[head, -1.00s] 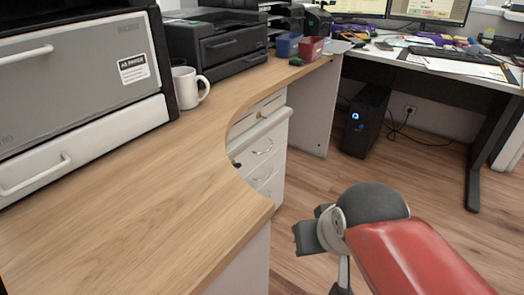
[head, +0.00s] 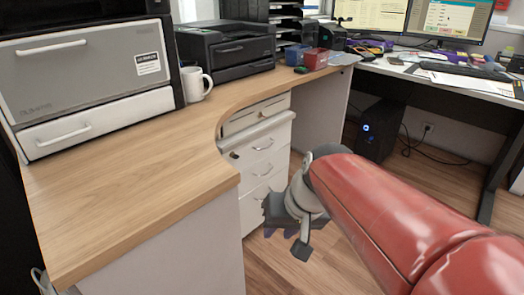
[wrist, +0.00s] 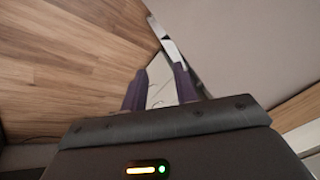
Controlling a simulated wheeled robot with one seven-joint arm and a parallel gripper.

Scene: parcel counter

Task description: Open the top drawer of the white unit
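The white drawer unit (head: 262,165) stands under the curved wooden counter in the head view. Its stacked drawers have curved metal handles, and my gripper and arm overlap its lower right part. A pale ledge (head: 258,132) sticks out across its upper front; I cannot tell how far the top drawer is out. My gripper (head: 288,232) is in front of the unit, low and to the right, with its fingers apart. In the wrist view the two dark fingers (wrist: 160,70) are spread, with pale surfaces beyond them and nothing clearly gripped.
The counter (head: 150,170) curves around the unit's left side. A grey-and-white machine (head: 85,80), a white mug (head: 194,84) and a black printer (head: 228,52) stand on it. A black computer tower (head: 380,130) stands on the floor behind. Open wooden floor (head: 340,270) lies near my arm.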

